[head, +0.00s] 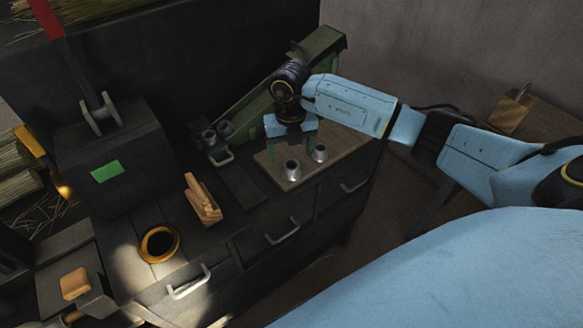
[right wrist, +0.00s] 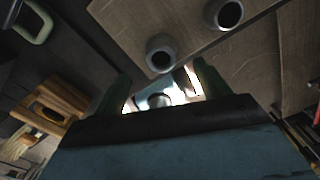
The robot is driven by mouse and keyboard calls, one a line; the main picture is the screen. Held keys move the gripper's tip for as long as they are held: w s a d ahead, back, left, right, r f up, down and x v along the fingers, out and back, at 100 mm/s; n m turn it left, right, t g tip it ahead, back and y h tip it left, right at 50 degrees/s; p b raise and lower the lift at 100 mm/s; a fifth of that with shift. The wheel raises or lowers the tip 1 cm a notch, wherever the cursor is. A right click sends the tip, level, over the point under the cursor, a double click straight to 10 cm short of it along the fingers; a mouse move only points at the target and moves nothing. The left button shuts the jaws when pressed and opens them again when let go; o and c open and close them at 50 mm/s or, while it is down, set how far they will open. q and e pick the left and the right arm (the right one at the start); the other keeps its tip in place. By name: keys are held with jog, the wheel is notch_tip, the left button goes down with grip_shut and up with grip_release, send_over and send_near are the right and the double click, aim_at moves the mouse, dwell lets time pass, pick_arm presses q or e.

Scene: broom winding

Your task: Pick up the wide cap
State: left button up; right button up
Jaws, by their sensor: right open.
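Two small grey metal caps, hollow and open at the top, stand upright on a wooden board (head: 340,149). The nearer cap (head: 291,170) looks slightly wider than the other cap (head: 319,153), but I cannot tell for sure which is the wide one. Both also show in the right wrist view, one cap (right wrist: 161,54) close ahead of the fingers and another cap (right wrist: 225,13) at the top edge. My right gripper (head: 291,148) is open above and just behind the nearer cap, pointing down, with no cap between its fingers (right wrist: 161,85). My left gripper is not in view.
The board lies on a dark drawer cabinet with metal handles (head: 283,231). Dark metal fittings (head: 217,138) stand left of the board. A wooden stand (head: 202,200) and an orange-rimmed ring (head: 159,243) are further left. A green-grey beam (head: 262,100) rises behind.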

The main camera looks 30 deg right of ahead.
aim_at(288, 174)
jog(key=f, duration=0.5)
jog(key=shift+s+f, duration=0.2)
jog(key=shift+f, duration=0.15)
jog(key=c, duration=1)
